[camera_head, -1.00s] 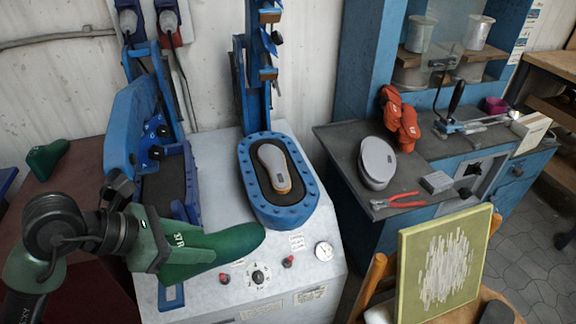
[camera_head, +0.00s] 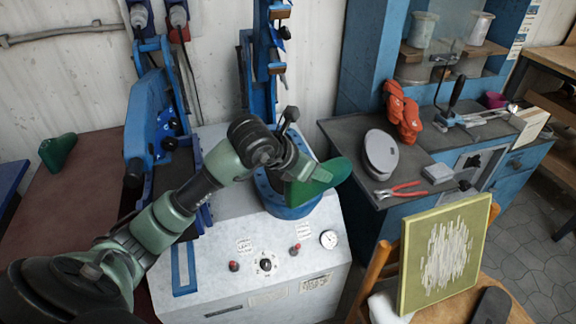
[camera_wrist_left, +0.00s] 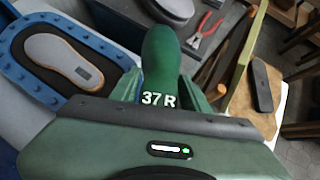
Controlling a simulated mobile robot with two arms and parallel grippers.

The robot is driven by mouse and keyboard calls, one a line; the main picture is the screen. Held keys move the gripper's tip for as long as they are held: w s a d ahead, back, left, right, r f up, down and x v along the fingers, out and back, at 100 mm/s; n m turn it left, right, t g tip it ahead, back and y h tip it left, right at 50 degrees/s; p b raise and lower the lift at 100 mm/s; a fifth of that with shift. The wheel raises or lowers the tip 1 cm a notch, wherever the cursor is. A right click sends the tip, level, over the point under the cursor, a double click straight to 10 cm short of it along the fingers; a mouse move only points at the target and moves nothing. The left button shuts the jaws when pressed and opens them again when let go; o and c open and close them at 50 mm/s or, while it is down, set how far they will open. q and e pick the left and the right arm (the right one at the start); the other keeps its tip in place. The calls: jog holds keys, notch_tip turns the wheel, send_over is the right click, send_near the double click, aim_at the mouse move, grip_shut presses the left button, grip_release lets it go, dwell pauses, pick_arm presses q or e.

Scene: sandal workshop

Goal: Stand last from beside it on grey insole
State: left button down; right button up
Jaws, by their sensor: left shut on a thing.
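My left gripper (camera_head: 296,172) is shut on a green last (camera_head: 322,182), marked "37 R" in the left wrist view (camera_wrist_left: 162,60). The last is held up with its toe pointing away from the gripper, over the right part of the blue oval press frame (camera_head: 292,211). In the left wrist view the grey insole (camera_wrist_left: 58,55) lies on the dark pad inside that blue frame (camera_wrist_left: 22,82), left of the last and apart from it. In the head view my arm and the last hide the insole. My right gripper is in neither view.
Another green last (camera_head: 58,152) sits on the brown table at left. The upright blue press arm (camera_head: 150,125) stands left of my gripper. The right bench holds a grey sole-shaped piece (camera_head: 380,150), red pliers (camera_head: 398,189) and orange gloves (camera_head: 402,112). A framed panel (camera_head: 445,255) stands at front right.

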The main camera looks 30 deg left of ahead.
pick_arm(q)
jog(key=w+a+r+n+g+y+b, duration=0.2)
jog(key=w+a+n+y+b, duration=0.6)
jog(key=w+a+n, duration=0.7)
jog(key=f, duration=0.2)
jog(key=s+a+f+m+p, duration=0.1)
jog(key=f, duration=0.2)
jog(key=a+f+m+y+p, duration=0.1)
jog(key=f, duration=0.2)
jog(key=shift+s+a+f, duration=0.1)
jog(key=shift+s+f, duration=0.05)
jog(key=shift+s, duration=0.25)
jog(key=shift+f, duration=0.4)
jog(key=c, duration=1.1)
grip_release()
jog(key=shift+f, duration=0.1)
jog(key=o, duration=0.4)
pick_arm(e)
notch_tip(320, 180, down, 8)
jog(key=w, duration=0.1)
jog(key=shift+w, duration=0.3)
